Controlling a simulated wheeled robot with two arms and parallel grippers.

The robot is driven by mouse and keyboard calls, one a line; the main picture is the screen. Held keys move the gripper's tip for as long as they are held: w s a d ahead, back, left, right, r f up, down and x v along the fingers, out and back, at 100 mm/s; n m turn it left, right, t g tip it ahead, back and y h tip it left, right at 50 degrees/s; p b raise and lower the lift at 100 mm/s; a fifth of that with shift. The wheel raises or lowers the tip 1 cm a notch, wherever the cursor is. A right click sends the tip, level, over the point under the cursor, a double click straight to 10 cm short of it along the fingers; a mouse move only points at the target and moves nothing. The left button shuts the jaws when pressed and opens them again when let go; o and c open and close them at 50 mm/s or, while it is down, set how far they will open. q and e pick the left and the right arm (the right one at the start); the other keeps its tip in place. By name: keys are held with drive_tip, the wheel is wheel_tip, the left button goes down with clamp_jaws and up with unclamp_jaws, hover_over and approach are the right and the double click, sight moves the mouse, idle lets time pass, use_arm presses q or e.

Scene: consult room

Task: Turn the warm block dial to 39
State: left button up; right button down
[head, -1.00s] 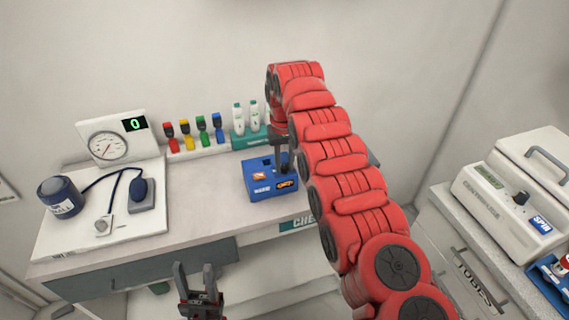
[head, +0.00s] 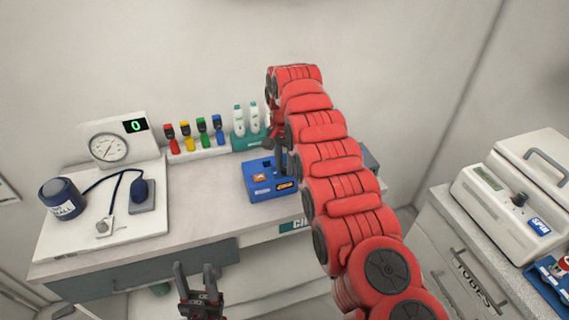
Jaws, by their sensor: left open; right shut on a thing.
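The warm block (head: 264,186) is a small blue box with orange labels on the counter, right of the middle. My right gripper (head: 280,168) points down onto the block's right part from above. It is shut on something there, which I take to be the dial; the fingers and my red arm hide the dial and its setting. My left gripper (head: 198,285) is open and empty in front of the counter's front edge, low in the view.
A pressure gauge board (head: 118,143) with a display reading 0 and a blue cuff (head: 62,198) stand at left on the counter (head: 195,205). A centrifuge (head: 515,198) sits on the right cabinet.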

sight(285, 168)
drive_tip(key=shift+m, duration=0.3)
idle(0.4)
drive_tip(key=c, duration=0.7)
unclamp_jaws()
drive_tip(key=shift+o, duration=0.2)
drive_tip(key=shift+r, duration=0.1)
wheel_tip(285, 168, up, 17)
drive_tip(key=p, duration=1.6)
